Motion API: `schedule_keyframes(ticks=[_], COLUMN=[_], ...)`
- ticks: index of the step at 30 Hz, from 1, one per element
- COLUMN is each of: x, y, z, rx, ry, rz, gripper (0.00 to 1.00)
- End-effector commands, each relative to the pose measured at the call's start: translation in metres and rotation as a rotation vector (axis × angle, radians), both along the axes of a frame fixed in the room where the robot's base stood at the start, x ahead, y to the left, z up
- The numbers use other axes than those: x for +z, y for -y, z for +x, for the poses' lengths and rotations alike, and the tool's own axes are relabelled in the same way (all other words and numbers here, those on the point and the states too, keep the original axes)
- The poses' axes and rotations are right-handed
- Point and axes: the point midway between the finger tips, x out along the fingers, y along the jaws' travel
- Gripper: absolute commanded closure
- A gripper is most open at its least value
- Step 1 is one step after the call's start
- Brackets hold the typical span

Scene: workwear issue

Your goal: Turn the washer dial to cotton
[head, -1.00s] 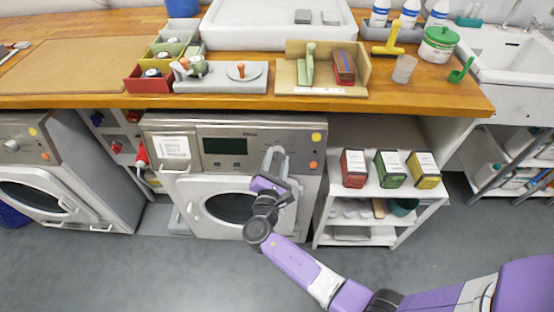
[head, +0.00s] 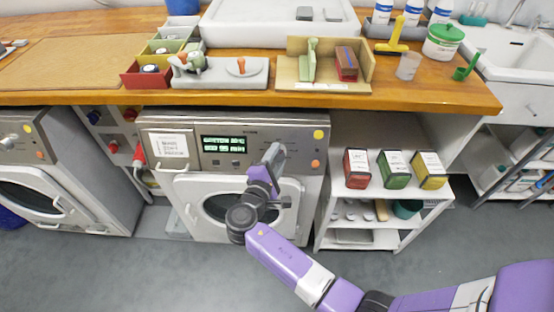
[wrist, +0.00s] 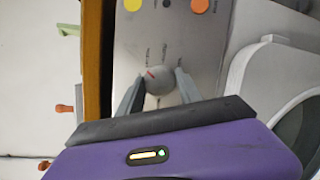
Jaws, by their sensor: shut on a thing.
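The washer (head: 165,205) stands under the wooden counter. Its display (head: 224,144) is lit with green text; the top line looks like "COTTON" with a temperature, though it is small. In the wrist view the round grey dial (wrist: 156,80) with a red pointer line sits between my fingertips, on the brushed metal panel. Printed labels surround it, too small to read. My gripper (wrist: 158,78) is shut on the dial, one finger on each side. In the head view my gripper (head: 273,155) reaches the panel right of the display and hides the dial.
A yellow round button (head: 318,134) and an orange one (head: 315,163) sit right of the dial. The counter edge (head: 300,99) overhangs just above. A shelf (head: 350,197) with red, green and yellow boxes stands to the right. A second washer (head: 45,180) is at left.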

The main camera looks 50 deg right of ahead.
Motion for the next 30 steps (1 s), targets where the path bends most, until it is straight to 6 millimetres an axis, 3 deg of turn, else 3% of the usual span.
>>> schedule_keyframes(ticks=[24,25,28,30], x=[0.0,0.0,0.0001,0.0002], y=[-0.0001,-0.0001,-0.0001,-0.0001], z=[-0.0004,-0.0004,-0.0002,-0.0001], rx=[-0.042,-0.042,-0.041,-0.04], ry=[0.098,0.098,0.098,0.099], rz=[0.078,0.078,0.078,0.077], gripper=[0.98,0.54,0.36,0.36])
